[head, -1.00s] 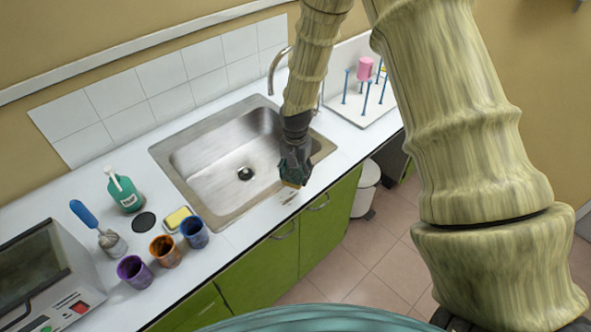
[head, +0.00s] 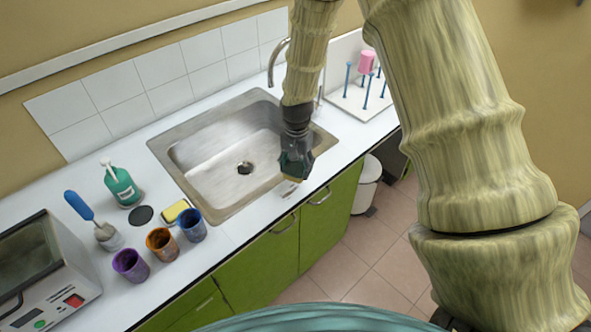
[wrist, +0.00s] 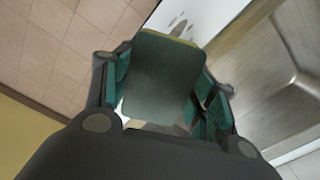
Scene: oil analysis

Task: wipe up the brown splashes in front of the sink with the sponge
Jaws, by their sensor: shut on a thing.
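My gripper (head: 295,165) is shut on a sponge with a dark green face and a yellow edge (head: 291,178). It hangs low over the counter strip in front of the sink (head: 215,165). In the wrist view, the sponge (wrist: 163,78) sits between the two green-padded fingers. Small brown splashes (head: 286,190) show on the white counter just left of and below the sponge. A brown mark (wrist: 178,27) also shows beyond the sponge's far edge in the wrist view. Whether the sponge touches the counter is unclear, and it may hide part of the splashes.
Purple (head: 130,265), orange (head: 161,243) and blue (head: 192,225) cups stand left of the sink. Near them are a yellow block (head: 175,211), a green bottle (head: 121,185) and a blue-handled brush (head: 90,215). A peg rack (head: 362,95) stands right of the sink.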

